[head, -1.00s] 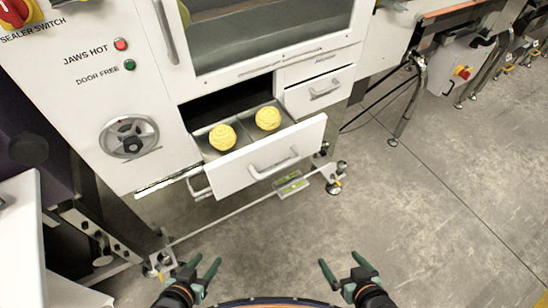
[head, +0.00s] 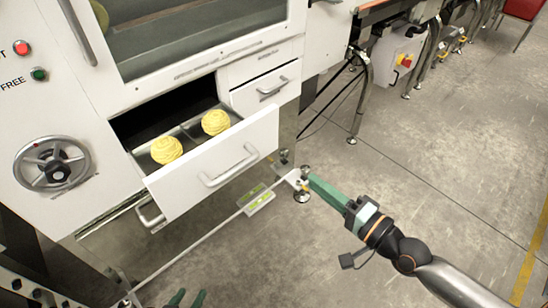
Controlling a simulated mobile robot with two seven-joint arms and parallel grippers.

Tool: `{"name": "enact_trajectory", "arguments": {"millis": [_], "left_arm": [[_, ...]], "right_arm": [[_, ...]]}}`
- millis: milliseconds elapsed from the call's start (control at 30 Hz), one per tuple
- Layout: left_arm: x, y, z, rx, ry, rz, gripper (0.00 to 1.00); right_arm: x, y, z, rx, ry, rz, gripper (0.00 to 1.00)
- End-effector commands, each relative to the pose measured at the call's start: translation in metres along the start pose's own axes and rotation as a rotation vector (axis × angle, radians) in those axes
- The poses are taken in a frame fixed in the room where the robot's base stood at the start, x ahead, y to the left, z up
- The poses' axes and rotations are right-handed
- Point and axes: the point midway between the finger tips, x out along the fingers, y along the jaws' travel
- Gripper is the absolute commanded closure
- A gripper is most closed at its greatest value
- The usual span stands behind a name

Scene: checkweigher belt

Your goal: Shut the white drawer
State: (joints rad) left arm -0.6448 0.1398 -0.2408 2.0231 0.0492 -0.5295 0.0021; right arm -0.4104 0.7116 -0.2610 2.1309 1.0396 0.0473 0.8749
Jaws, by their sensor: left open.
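The white drawer (head: 218,165) is pulled out of the white machine, with its bar handle (head: 229,167) on the front panel. Two yellow ridged balls lie inside it, one at the left (head: 166,150) and one at the right (head: 215,122), split by a divider. My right gripper (head: 312,180) is stretched forward, right of and apart from the drawer front; its green fingers overlap from this angle, so their gap is hidden. My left gripper (head: 186,299) is open at the bottom edge, below the drawer, with only its fingertips showing.
A smaller shut drawer (head: 266,88) sits at the right of the open one. A handwheel (head: 53,165) is on the panel at left. A metal frame with feet (head: 303,195) stands below.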

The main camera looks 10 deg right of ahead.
Motion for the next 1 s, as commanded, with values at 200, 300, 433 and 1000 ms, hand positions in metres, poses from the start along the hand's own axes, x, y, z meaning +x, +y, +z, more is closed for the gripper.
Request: {"name": "enact_trajectory", "arguments": {"millis": [200, 300, 433, 1000], "left_arm": [[0.005, 0.002, 0.0, 0.007, 0.005, 0.008, 0.5], [0.003, 0.002, -0.002, 0.008, 0.004, 0.008, 0.5], [0.0, 0.003, -0.004, 0.007, 0.004, 0.008, 0.5], [-0.002, 0.003, -0.001, 0.006, -0.013, 0.008, 0.5]], "right_arm": [[0.005, -0.012, -0.008, 0.157, -0.004, -0.052, 1.0], [0.012, -0.014, -0.009, 0.161, -0.001, -0.053, 1.0], [0.029, -0.017, -0.009, 0.162, -0.001, -0.056, 1.0], [0.13, -0.019, -0.008, 0.156, -0.004, -0.051, 1.0]]}}
